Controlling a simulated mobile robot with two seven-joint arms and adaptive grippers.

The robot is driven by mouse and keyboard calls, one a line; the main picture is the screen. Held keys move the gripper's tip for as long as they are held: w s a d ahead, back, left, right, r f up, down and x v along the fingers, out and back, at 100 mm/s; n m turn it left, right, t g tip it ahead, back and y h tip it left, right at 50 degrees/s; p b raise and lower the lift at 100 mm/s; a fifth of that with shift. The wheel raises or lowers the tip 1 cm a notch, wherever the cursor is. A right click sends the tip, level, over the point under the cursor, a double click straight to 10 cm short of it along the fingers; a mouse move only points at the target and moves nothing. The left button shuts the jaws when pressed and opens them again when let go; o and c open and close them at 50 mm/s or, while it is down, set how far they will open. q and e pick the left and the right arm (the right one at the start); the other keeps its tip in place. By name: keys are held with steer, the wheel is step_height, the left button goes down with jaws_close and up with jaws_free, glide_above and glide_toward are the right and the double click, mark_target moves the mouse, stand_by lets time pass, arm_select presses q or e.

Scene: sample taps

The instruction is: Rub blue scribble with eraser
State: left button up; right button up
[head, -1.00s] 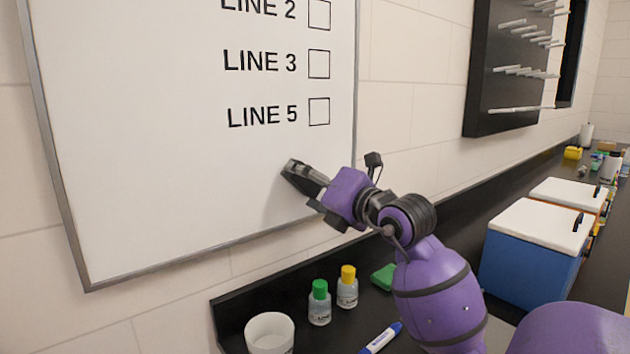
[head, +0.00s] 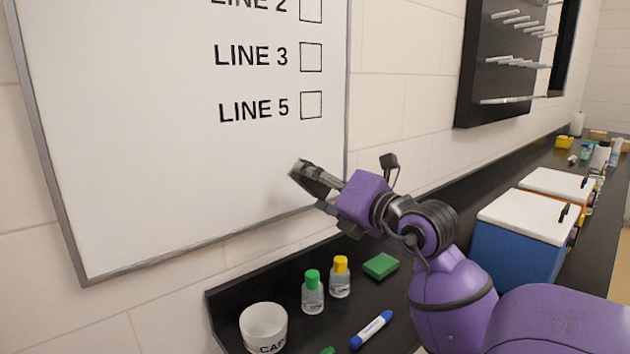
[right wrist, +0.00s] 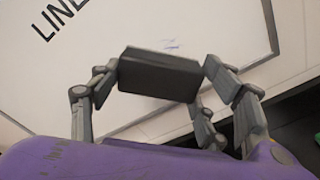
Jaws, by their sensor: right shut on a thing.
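The dark eraser (right wrist: 160,75) is a black block held between the fingers of my right gripper (right wrist: 160,78). In the head view, my right gripper (head: 308,176) is in front of the whiteboard (head: 160,150), near its lower right corner and below the "LINE 5" row. A small, faint blue scribble (right wrist: 170,45) shows on the board in the right wrist view, just past the eraser's upper edge. The scribble cannot be made out in the head view. I cannot tell whether the eraser touches the board. My left gripper is not in view.
On the black counter below stand a white cup (head: 264,328), a green-capped bottle (head: 312,292) and a yellow-capped bottle (head: 340,277). A green sponge (head: 381,265) and a blue marker (head: 371,330) lie nearby. A blue cooler box (head: 515,245) stands to the right.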

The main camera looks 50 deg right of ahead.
steer(key=shift+s, duration=0.15)
steer(key=shift+s+a+p, duration=0.15)
steer(key=shift+s+p, duration=0.15)
steer(key=shift+s, duration=1.1)
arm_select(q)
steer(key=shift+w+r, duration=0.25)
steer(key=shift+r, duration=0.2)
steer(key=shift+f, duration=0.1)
arm_select(e)
steer(key=shift+w, duration=0.65)
steer(key=w, duration=0.3)
steer(key=shift+d, duration=0.2)
steer(key=shift+w+d, duration=0.1)
steer(key=shift+w, duration=0.7)
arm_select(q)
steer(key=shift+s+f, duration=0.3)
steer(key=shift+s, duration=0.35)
arm_select(e)
steer(key=shift+w, duration=0.45)
